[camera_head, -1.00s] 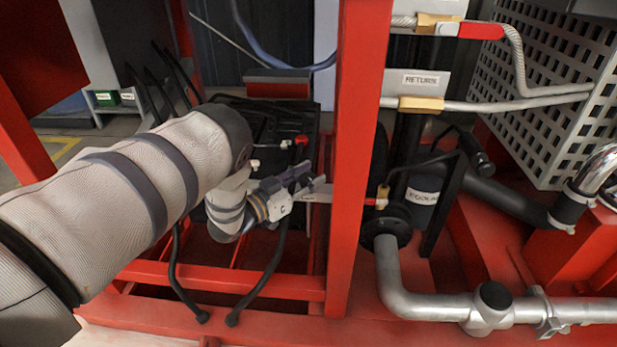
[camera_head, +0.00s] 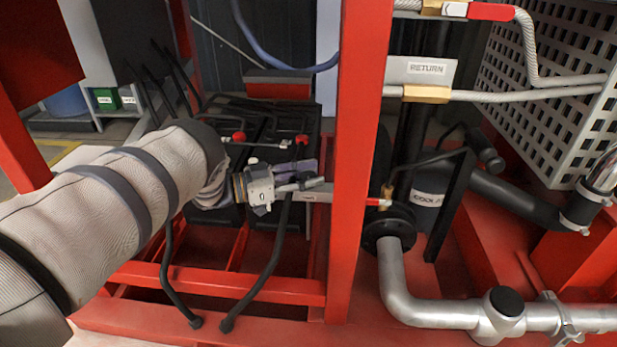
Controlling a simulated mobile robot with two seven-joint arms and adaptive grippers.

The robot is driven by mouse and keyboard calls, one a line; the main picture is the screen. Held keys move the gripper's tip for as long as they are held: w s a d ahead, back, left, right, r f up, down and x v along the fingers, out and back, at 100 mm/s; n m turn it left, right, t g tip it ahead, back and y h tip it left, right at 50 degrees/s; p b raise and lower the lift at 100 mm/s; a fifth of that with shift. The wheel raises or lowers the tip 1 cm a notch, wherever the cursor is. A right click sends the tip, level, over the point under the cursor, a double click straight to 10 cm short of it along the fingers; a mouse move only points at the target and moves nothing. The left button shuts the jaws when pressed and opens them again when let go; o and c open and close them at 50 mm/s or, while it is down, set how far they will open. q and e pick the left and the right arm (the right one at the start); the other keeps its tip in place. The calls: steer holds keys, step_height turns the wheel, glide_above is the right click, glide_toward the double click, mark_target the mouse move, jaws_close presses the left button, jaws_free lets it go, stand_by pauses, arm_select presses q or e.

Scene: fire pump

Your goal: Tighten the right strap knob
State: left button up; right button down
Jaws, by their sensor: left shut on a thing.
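My left gripper (camera_head: 303,184) reaches in from the left in front of the black batteries (camera_head: 282,118), beside the red upright post. Its grey fingers point right and are shut on a small dark piece (camera_head: 316,182), which looks like the right strap knob. The fingers hide most of it. A red cap (camera_head: 302,139) shows on the right battery above the gripper, apart from it. Another red cap (camera_head: 238,137) shows on the left battery. My right gripper is not in view.
The red post (camera_head: 358,170) stands just right of the gripper. A red lower rail (camera_head: 240,285) and black hoses (camera_head: 270,265) lie below. Right of the post are a silver pipe (camera_head: 420,308), a return line label (camera_head: 427,69) and a perforated grey box (camera_head: 545,90).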

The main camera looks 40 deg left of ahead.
arm_select(q)
steer(key=o, duration=1.2)
steer(key=v, duration=1.2)
steer(key=shift+r, duration=0.1)
